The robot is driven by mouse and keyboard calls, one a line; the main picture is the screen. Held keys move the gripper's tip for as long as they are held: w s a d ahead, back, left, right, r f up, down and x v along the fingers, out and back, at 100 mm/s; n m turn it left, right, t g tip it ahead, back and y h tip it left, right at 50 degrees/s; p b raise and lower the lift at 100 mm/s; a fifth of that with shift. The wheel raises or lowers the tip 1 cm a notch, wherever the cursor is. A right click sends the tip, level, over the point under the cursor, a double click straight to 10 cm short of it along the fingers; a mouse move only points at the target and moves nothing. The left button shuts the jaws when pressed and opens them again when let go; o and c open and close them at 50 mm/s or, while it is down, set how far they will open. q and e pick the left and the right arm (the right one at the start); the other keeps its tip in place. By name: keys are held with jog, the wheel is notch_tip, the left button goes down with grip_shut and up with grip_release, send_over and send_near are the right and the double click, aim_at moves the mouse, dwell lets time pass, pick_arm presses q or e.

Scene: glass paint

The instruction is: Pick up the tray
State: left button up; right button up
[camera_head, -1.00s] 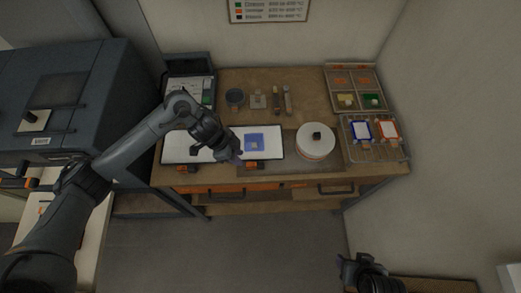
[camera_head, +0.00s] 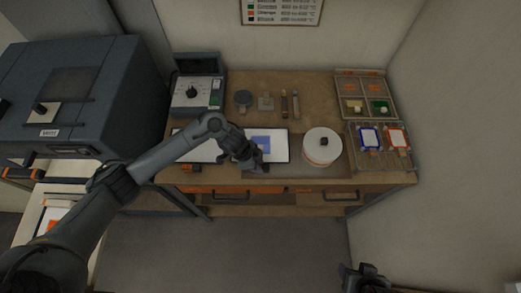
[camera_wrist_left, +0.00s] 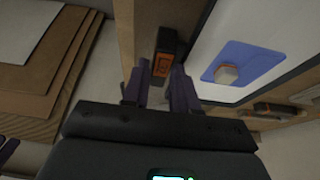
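The likely tray is a flat white panel with a dark rim (camera_head: 279,146) at the front of the workbench, with a blue square (camera_head: 262,136) on it. In the left wrist view the blue square (camera_wrist_left: 245,63) carries a small pale hexagonal piece (camera_wrist_left: 226,74). Small orange-and-black blocks sit at the front edge; one (camera_head: 190,168) is at the left. My right gripper (camera_head: 362,275) is far off at the bottom.
A round white drum (camera_head: 322,149) stands close to the right of the panel. A wire rack (camera_head: 382,153) with framed pieces lies farther right. A large grey kiln-like box (camera_head: 75,100) is at the left.

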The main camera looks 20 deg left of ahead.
pick_arm(q)
jog(key=shift+d+f, duration=0.15)
jog(key=shift+f, duration=0.3)
grip_shut()
jog(key=shift+w+r, duration=0.1)
